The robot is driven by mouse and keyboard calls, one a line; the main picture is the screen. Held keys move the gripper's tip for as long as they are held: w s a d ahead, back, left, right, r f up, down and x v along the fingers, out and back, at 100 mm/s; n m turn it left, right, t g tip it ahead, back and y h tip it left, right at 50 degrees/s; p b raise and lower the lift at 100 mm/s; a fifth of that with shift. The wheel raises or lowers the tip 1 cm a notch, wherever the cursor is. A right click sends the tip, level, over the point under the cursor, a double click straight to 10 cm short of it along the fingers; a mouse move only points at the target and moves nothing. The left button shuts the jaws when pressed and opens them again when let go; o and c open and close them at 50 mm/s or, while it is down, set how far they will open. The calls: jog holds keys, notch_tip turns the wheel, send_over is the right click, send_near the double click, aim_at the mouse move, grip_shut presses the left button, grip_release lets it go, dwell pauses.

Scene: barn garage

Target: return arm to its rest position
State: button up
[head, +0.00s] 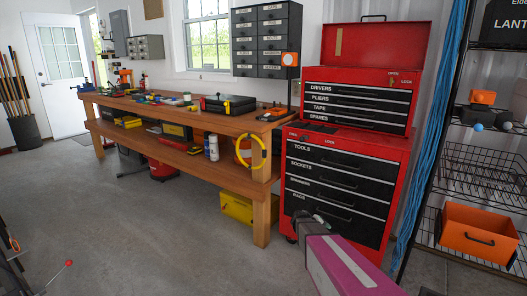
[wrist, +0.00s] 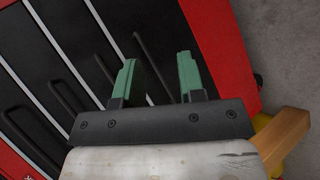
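My gripper (wrist: 158,62) shows in the wrist view with two green fingers standing apart. Nothing is between them, so it is open and empty. It faces the black drawer fronts of the red tool chest (wrist: 222,40), whose edge runs down the right of that view. In the head view my arm (head: 345,270), magenta and grey, reaches up from the bottom edge in front of the lower drawers of the same red tool chest (head: 403,165). The fingers cannot be made out in the head view. I cannot tell whether any part touches the chest.
A wooden workbench (head: 235,127) with tools stands left of the chest. A yellow box (head: 238,208) lies under it; a yellow ring (head: 258,150) hangs at its end. A wire rack (head: 480,180) with an orange bin (head: 478,236) stands right. The concrete floor (head: 130,235) at left is open.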

jog(key=s+a+r+m+g+y, duration=0.1)
jog(key=s+a+r+y, duration=0.1)
jog(key=s, duration=0.5)
jog(key=s+a+r+m+g+y, duration=0.1)
jog(key=s+a+r+y, duration=0.2)
jog(key=s+a+y, duration=0.2)
jog(key=s+a+r+m+g+y, duration=0.1)
jog(key=s+a+r+y, duration=0.2)
jog(key=s+a, duration=0.3)
jog(key=s, duration=0.5)
jog(key=shift+a+r+g+y, duration=0.15)
jog(key=shift+g+y, duration=0.15)
jog(key=shift+y, duration=0.1)
